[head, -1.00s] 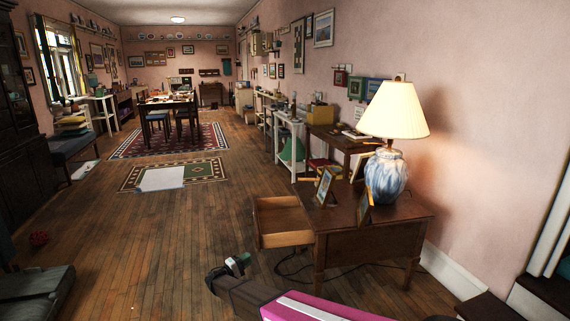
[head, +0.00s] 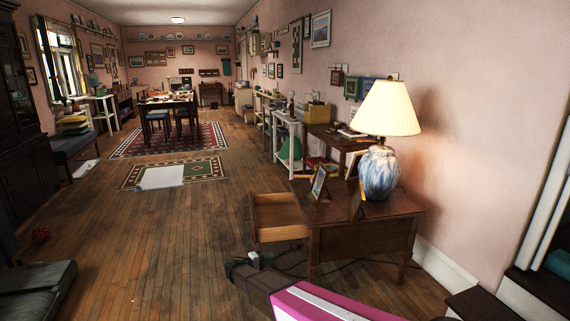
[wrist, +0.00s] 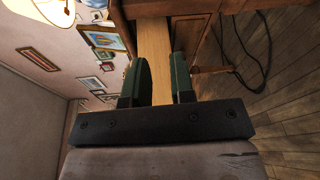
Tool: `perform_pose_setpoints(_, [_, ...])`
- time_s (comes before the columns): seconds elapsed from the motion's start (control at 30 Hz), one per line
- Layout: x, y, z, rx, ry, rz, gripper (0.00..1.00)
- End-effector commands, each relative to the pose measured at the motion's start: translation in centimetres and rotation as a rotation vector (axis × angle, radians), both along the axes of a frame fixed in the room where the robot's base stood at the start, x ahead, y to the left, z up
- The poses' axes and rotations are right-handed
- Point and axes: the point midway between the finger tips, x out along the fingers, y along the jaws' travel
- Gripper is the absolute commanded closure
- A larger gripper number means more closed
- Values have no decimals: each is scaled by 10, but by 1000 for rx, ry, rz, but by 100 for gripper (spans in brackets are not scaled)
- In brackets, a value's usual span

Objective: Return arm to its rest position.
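My gripper (head: 252,260) is at the bottom middle of the head view, at the end of my pink and dark arm, low in front of a wooden desk (head: 365,240). In the wrist view its two green fingers (wrist: 161,78) stand apart with a gap between them, and nothing is held. The desk's drawer (head: 277,218) is pulled open and looks empty from here. Part of its wood (wrist: 154,45) shows beyond the fingers in the wrist view, with no visible contact.
A lamp (head: 380,172) with a cream shade and picture frames (head: 319,182) stand on the desk. Dark cables (wrist: 243,55) lie on the floor by it. A dark seat (head: 35,290) is at lower left. The wooden floor between is mostly clear.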

Motion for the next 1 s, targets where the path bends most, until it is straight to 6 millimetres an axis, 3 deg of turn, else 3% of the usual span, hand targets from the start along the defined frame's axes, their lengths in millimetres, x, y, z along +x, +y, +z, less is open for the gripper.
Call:
perform_pose_setpoints(0.27, [-47,-113,22,266,163,-194,77])
perform_pose_setpoints(0.4, [-87,-171,33,482,251,-306,77])
perform_pose_setpoints(0.5, [-117,-202,42,644,297,-371,77])
perform_pose_setpoints(0.73, [-187,-248,70,1037,344,-481,77])
perform_pose_setpoints(0.9, [-225,-261,93,1295,328,-516,77])
perform_pose_setpoints(1.0, [-237,-264,104,1398,314,-522,77])
